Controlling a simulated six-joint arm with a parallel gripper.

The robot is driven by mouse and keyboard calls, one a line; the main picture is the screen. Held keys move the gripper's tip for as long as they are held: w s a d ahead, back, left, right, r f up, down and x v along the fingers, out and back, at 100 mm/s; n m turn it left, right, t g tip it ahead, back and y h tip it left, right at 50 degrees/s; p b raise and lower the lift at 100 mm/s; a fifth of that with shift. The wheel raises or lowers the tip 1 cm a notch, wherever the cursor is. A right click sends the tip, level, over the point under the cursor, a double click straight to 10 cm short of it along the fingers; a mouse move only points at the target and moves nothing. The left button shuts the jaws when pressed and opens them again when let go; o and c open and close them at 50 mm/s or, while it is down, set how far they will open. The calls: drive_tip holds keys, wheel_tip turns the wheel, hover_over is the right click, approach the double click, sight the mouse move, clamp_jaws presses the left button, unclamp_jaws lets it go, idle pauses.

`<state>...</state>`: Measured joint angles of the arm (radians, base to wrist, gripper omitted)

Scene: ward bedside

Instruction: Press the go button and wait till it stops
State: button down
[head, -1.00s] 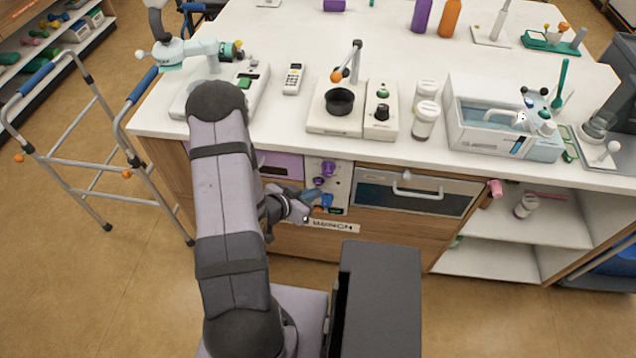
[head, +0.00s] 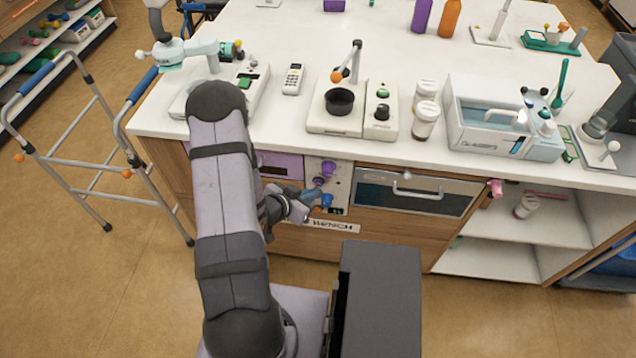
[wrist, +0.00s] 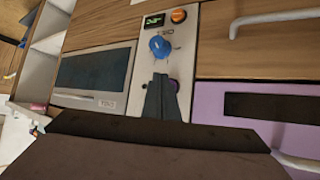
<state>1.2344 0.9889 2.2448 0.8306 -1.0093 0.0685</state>
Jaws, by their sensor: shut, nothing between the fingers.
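A control panel (head: 341,183) is set in the bench front; it also shows in the wrist view (wrist: 189,45). No readable word marks a go button. My gripper (head: 316,194) is shut and empty in front of the panel.
An oven-like door with a handle (head: 416,190) is right of the panel, and a lilac drawer (head: 280,165) is left. On the bench top (head: 300,120) stand a burner unit, a control box with a green button (head: 383,93), and white jars (head: 425,120). A walker (head: 100,150) stands left.

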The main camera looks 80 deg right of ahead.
drive_tip(key=shift+d, duration=0.9)
idle(1.2)
drive_tip(key=shift+a, duration=0.9)
drive_tip(key=shift+a, duration=2.5)
